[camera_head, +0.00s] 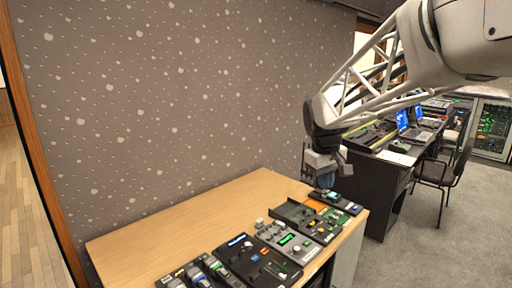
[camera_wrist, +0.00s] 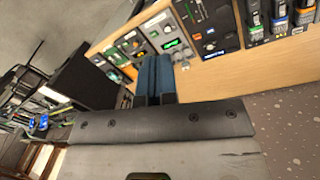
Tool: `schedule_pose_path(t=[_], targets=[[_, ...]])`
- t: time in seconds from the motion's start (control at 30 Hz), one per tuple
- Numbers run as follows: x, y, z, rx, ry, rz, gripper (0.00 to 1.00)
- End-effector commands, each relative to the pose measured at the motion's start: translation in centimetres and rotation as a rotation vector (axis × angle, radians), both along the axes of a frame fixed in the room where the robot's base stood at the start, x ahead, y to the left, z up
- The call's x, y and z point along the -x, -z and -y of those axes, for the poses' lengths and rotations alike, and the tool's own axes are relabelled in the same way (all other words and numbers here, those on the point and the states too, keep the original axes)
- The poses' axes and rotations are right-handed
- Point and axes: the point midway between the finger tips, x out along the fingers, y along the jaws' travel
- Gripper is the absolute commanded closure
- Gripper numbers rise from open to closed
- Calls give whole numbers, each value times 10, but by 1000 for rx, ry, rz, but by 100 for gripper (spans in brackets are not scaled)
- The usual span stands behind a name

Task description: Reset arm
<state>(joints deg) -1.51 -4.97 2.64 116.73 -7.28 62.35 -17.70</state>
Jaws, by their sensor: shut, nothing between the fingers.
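My gripper (camera_head: 324,182) is at the end of my arm, above the far right end of the wooden table. In the wrist view its two blue fingers (camera_wrist: 154,76) are together and empty. The fader panel (camera_head: 258,262) with sliders and black control boxes lies along the front of the table, left of my gripper. It also shows in the wrist view (camera_wrist: 212,22). My gripper appears above the small devices at the table's right end; whether it touches them cannot be told.
The wooden table (camera_head: 170,232) has bare room at its back and left. A speckled grey wall (camera_head: 180,100) stands behind it. A dark desk (camera_head: 374,184) with laptops and a chair (camera_head: 438,172) are to the right. Grey floor (camera_head: 410,250) is open at the lower right.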

Motion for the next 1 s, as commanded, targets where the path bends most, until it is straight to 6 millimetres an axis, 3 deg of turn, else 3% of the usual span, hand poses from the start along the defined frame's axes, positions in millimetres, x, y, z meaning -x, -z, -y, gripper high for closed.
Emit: schedule_pose_path(t=[0.47,1.0], targets=[[114,4,2,-50,133,71,100],[234,35,2,-112,287,145,100]])
